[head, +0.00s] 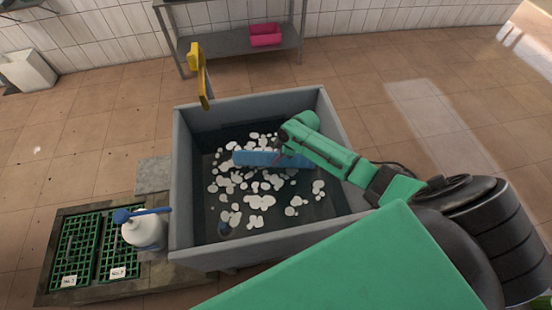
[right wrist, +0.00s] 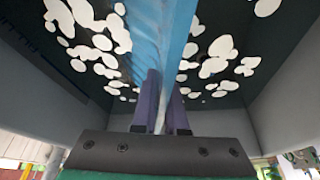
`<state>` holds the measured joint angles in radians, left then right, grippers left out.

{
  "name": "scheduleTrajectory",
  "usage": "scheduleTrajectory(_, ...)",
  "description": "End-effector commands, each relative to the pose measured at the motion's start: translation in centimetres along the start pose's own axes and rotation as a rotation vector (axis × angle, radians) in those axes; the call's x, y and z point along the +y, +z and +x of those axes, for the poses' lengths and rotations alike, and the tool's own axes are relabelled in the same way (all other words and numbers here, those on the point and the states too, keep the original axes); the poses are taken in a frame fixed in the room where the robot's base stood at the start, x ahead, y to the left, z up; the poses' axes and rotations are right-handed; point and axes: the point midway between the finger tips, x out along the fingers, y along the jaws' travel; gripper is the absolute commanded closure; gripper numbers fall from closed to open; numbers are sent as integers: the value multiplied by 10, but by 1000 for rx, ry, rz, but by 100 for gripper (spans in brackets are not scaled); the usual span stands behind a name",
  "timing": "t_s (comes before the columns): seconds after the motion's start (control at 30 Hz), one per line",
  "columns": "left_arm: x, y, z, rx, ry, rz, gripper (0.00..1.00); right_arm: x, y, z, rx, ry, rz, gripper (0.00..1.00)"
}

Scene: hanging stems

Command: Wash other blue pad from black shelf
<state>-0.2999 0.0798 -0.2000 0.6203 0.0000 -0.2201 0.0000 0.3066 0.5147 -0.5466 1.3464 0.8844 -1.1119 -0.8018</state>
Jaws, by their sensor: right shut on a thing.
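The blue pad (head: 256,158) is long and flat and lies across the inside of a grey basin (head: 182,190), among white foam patches on dark water. My right gripper (head: 284,153) reaches in from the right and is shut on the pad near its right end. In the right wrist view the pad (right wrist: 163,40) runs away from between the two purple fingers (right wrist: 166,112), above the foam. I cannot tell how much of the pad is under water. My left gripper is not in view. No black shelf is clearly seen.
The basin's walls surround my right gripper.

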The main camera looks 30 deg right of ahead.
Motion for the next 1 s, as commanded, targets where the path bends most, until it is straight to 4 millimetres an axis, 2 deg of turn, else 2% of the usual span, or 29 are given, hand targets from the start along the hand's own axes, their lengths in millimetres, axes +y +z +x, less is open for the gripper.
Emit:
scheduleTrajectory(0.03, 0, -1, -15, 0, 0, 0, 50, 0, -6, -14, 0, 0, 0, 100)
scheduleTrajectory(0.27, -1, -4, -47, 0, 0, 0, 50, 0, -19, -46, 0, 0, 0, 100)
scheduleTrajectory(0.33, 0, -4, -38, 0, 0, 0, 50, 1, -20, -49, 1, 1, -1, 100)
scheduleTrajectory(1.0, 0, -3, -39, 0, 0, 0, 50, 1, -58, -141, 1, 3, -2, 100)
